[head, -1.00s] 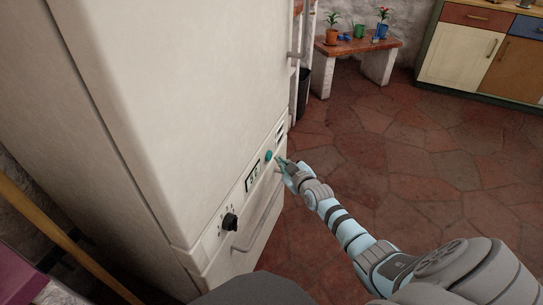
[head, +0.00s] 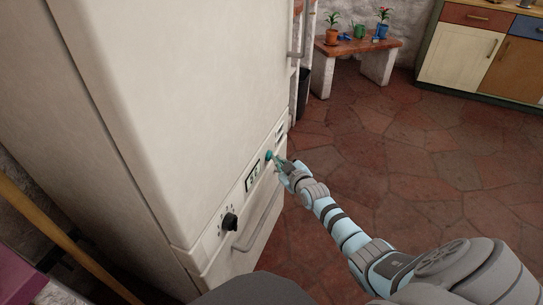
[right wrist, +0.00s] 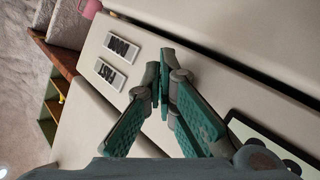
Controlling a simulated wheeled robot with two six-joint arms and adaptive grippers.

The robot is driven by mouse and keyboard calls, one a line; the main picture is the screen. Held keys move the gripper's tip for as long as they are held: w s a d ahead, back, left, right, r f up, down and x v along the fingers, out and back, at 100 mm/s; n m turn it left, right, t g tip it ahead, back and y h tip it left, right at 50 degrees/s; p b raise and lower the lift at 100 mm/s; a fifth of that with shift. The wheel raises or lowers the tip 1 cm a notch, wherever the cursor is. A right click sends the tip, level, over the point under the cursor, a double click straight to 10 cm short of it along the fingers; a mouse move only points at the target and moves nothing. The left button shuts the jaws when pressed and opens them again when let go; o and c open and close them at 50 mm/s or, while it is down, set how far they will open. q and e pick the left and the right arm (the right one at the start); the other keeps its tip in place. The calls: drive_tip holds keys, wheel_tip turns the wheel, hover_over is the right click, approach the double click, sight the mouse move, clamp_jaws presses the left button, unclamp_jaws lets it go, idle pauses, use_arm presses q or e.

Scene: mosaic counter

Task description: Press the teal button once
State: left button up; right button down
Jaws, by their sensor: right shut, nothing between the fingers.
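The teal button (head: 268,155) is a small round button on the front control strip of a tall cream fridge (head: 190,100), beyond the small display. My right gripper (head: 276,159) is shut and empty, its fingertips at the button's right edge in the head view. I cannot tell whether they touch it. In the right wrist view the closed teal-padded fingers (right wrist: 160,78) point at the panel, and the button is hidden behind them. My left gripper is not in view.
A handle (head: 258,225) runs below the panel. A bench (head: 358,46) with potted plants stands behind. The tiled floor on the right is clear.

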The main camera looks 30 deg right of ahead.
drive_tip(key=shift+w+a, duration=0.15)
drive_tip(key=shift+w, duration=0.1)
idle(0.6)
drive_tip(key=shift+s+d, duration=0.5)
drive_tip(key=shift+s, duration=0.25)
drive_tip(key=shift+s+d, duration=0.7)
drive_tip(key=shift+s, duration=0.35)
drive_tip(key=shift+s+d, duration=0.7)
drive_tip(key=shift+s, duration=0.3)
